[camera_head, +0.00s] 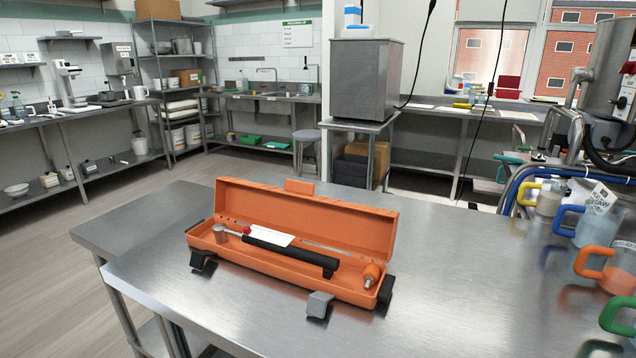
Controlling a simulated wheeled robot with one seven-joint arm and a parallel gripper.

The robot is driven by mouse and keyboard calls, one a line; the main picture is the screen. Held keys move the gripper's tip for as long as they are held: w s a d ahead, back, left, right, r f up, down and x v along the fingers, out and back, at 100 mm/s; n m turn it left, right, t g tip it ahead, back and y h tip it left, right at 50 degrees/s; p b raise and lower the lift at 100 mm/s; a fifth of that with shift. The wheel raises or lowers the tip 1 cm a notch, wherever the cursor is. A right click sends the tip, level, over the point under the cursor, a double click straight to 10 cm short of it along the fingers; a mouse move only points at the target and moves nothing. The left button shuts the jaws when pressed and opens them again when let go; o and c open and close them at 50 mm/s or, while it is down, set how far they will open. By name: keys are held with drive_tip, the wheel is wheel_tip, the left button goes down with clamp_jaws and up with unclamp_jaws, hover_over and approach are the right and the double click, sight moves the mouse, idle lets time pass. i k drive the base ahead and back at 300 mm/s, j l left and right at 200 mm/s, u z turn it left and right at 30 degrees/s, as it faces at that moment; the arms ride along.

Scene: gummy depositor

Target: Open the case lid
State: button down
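An orange case (270,272) sits on the steel table. Its lid (305,217) stands raised at the back edge, with an orange tab (298,186) on its upper rim. Inside lies a long tool with a black grip (290,252), a round metal head and a white label. A small orange-topped piece (371,273) is at the right end. My gripper is not in view.
The steel table (450,280) is bare around the case. Clear containers with coloured handles (599,215) stand along its right side. Behind are a grey metal box on a stand (367,80), a stool (306,137) and a back bench. Open floor (60,250) lies at the left.

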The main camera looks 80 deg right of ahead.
sight(359, 229)
drive_tip(key=l+z, duration=0.2)
drive_tip(key=z, duration=0.25)
drive_tip(key=i+l+z, duration=0.15)
drive_tip(key=z, duration=0.25)
drive_tip(key=i+l+z, duration=0.1)
drive_tip(key=l+z, duration=0.15)
drive_tip(key=z, duration=0.2)
drive_tip(key=i+l, duration=0.15)
